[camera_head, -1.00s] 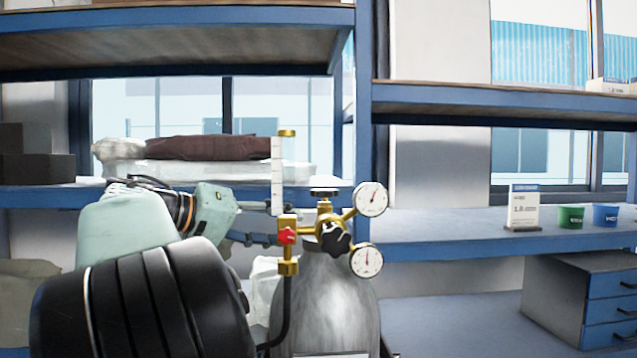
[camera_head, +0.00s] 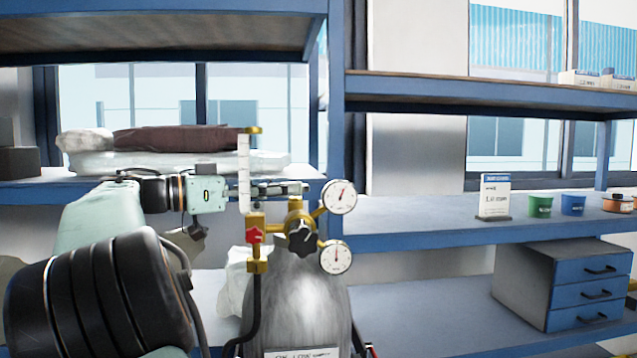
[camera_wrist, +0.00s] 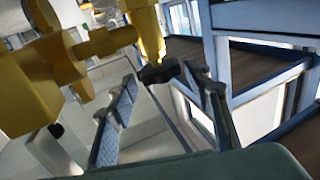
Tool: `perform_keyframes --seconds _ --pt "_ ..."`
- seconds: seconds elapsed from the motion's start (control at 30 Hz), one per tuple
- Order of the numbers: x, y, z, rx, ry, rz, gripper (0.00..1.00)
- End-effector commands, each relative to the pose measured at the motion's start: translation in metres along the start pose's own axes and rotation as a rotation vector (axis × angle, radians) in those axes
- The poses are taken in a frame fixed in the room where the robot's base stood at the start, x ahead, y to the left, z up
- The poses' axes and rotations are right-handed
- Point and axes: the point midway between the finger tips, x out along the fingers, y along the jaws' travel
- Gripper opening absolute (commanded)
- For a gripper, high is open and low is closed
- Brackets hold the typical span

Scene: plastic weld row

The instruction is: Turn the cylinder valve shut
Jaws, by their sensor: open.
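The grey gas cylinder (camera_head: 298,305) stands upright in the head view, with brass valve and regulator fittings (camera_head: 295,214) on top. The dark valve handwheel (camera_wrist: 158,72) shows in the wrist view, in the gap between my fingertips; contact cannot be told. In the head view my fingers mostly hide it. My gripper (camera_head: 298,188) is open and roughly level, reaching from the left behind the flowmeter tube to the top of the valve. Its two fingers also show in the wrist view (camera_wrist: 165,88). A black star knob (camera_head: 301,237) faces front, below the handwheel.
Two round gauges (camera_head: 338,197) stick out to the right of the fittings. The clear flowmeter tube (camera_head: 244,175) and a red knob (camera_head: 255,236) stand at the left, close to my gripper. A blue shelf post (camera_head: 337,110) rises behind. Bagged goods (camera_head: 175,140) lie on the left shelf.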

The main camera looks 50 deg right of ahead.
Motion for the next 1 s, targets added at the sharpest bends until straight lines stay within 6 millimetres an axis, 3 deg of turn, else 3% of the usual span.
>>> perform_keyframes --seconds 0.2,0.43,0.83,1.0 --pt "0.045 0.001 -0.002 -0.002 0.0 0.005 0.45" --pt "0.076 0.001 -0.001 -0.003 0.0 0.002 0.45" --pt "0.084 0.0 0.0 -0.002 0.0 -0.001 0.45" --pt "0.084 0.0 0.0 -0.002 0.0 -0.001 0.28"
